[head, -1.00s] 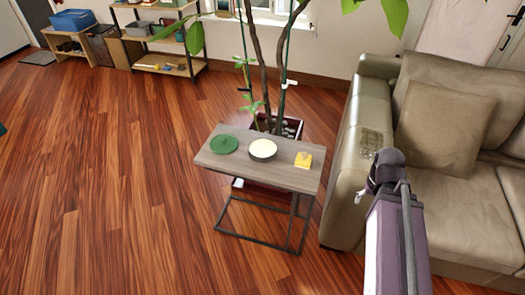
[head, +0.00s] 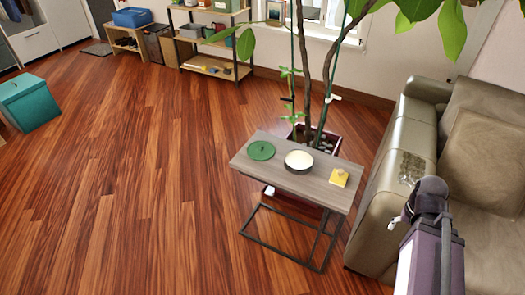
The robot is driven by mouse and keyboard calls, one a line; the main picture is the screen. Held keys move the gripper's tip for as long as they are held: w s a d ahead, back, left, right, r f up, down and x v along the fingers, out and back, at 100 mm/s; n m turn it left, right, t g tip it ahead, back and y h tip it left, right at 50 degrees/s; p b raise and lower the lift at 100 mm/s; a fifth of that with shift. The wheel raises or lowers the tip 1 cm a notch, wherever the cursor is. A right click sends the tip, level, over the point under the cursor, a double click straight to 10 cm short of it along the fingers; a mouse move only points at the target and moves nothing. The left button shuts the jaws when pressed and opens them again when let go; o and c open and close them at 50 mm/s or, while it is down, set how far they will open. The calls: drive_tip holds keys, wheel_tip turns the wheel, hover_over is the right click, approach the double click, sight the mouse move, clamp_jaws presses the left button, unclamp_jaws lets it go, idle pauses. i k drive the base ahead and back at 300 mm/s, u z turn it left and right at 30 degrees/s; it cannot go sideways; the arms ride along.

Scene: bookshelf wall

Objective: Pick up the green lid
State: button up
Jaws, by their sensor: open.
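The green lid (head: 261,150) is a flat, round disc with a small knob. It lies at the left end of a small grey wood-topped side table (head: 328,187), left of a round white-topped container with a dark side (head: 299,160). My arm rises at the lower right, in front of the sofa. Only a small pale part of my gripper (head: 395,222) shows beside the dark arm joint. It is open, right of the table and well apart from the lid; most of it is hidden.
A yellow object (head: 339,177) sits at the table's right end. A potted plant (head: 322,138) stands close behind, its leaves hanging overhead. The sofa (head: 405,150) is close on the right. A teal box (head: 28,100) stands at far left. The wooden floor left of the table is clear.

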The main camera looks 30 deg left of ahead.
sight(259, 150)
drive_tip(key=z, duration=0.05)
drive_tip(key=k, duration=0.65)
drive_tip(key=u, duration=0.5)
drive_tip(key=i, duration=1.65)
drive_tip(key=z, duration=0.35)
